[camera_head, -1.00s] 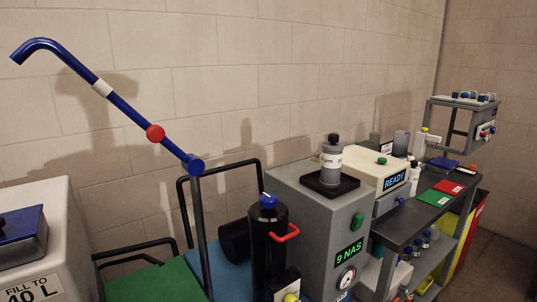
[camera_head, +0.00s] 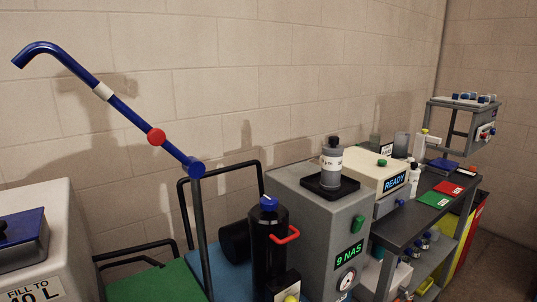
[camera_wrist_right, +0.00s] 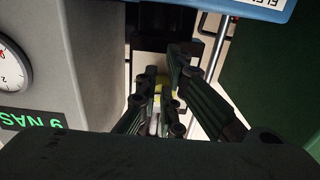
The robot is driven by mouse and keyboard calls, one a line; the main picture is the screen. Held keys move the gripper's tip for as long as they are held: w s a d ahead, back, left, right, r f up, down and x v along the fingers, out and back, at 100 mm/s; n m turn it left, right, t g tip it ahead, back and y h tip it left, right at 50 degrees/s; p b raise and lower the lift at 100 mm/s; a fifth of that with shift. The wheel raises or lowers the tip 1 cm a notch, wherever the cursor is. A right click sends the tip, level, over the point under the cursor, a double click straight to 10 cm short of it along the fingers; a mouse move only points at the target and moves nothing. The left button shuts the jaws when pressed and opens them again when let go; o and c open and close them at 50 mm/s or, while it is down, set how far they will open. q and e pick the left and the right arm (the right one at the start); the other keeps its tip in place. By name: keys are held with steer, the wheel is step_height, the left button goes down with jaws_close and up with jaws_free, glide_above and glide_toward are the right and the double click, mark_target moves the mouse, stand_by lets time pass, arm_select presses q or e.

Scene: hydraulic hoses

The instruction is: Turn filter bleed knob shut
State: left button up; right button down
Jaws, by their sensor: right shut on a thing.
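A black filter cylinder (camera_head: 268,245) stands beside the grey cabinet. A blue knob (camera_head: 269,203) with a white mark sits on its top, and a red handle (camera_head: 287,235) sticks out from its side. A small yellow knob (camera_head: 291,298) shows at the bottom edge of the head view, at the black block below the filter. In the right wrist view, my right gripper (camera_wrist_right: 163,84) has its dark fingers closed in around a yellow part (camera_wrist_right: 159,92), apparently this knob. The fingers hide most of it, so its turn angle cannot be read. My left gripper is not in view.
The grey cabinet (camera_head: 300,208) with a "9 NAS" display and gauge is close beside the right gripper. A blue pipe (camera_head: 130,110) with a red knob rises at left. A dark bench (camera_head: 412,218) with bottles stands at right.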

steer(key=v, duration=0.1)
steer(key=p+v, duration=0.1)
steer(key=v, duration=0.1)
steer(key=p+v, duration=0.1)
steer(key=v, duration=0.1)
steer(key=shift+w+d+f, duration=0.2)
steer(key=shift+d+f, duration=0.15)
steer(key=shift+d, duration=0.1)
steer(key=shift+s, duration=0.1)
